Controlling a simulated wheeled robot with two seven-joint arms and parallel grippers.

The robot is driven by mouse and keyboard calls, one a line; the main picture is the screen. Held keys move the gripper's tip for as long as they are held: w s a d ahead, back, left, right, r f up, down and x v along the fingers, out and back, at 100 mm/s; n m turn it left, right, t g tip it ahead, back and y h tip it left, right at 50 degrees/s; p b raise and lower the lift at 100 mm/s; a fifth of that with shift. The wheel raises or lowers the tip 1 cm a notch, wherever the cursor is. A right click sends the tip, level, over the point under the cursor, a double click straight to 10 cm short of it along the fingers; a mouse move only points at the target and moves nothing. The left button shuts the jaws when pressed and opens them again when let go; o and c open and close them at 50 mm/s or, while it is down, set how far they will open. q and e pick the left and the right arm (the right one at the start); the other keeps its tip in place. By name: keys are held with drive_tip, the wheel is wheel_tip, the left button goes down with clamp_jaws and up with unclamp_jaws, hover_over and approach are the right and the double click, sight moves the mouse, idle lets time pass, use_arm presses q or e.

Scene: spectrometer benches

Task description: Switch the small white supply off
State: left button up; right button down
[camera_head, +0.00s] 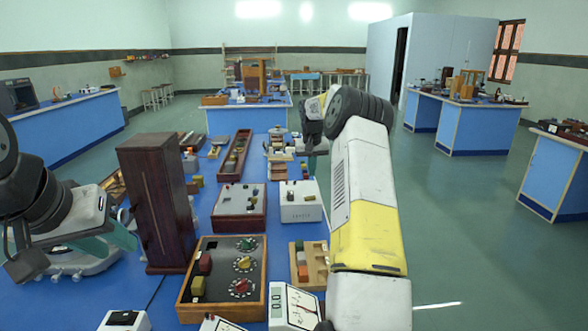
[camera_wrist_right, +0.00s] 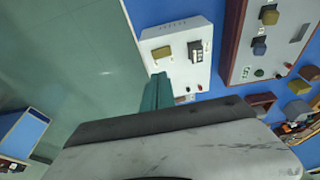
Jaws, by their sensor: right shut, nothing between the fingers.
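The small white supply (camera_head: 300,208) is a low white box on the blue bench, right of the middle in the head view. It has dark and tan parts on top. In the right wrist view, the white supply (camera_wrist_right: 178,72) shows a tan block, a dark switch-like part, and small red and dark parts at its near edge. My right gripper (camera_wrist_right: 158,92) is shut and empty, its teal fingers overlapping the supply's near left part; I cannot tell if they touch. My left gripper (camera_head: 100,243) is at the left, beside the dark wooden column; its jaw opening is unclear.
The tall dark wooden column (camera_head: 158,205) stands on the bench near my left gripper. A wooden-framed panel with coloured knobs (camera_head: 223,280) lies in front. Another framed panel (camera_head: 239,208) sits just left of the supply. Green floor is open to the right.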

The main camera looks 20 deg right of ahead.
sight(308, 198)
drive_tip(key=x, duration=0.6)
drive_tip(key=s+x, duration=0.1)
drive_tip(key=x, duration=0.2)
drive_tip(key=shift+d+f, duration=0.1)
drive_tip(key=shift+f, duration=0.45)
drive_tip(key=shift+d+f+y, duration=0.2)
drive_tip(key=shift+f+y, duration=0.15)
drive_tip(key=shift+y, duration=0.05)
drive_tip(key=shift+a, duration=0.2)
drive_tip(key=shift+w+a, duration=0.15)
drive_tip(key=shift+a, duration=0.65)
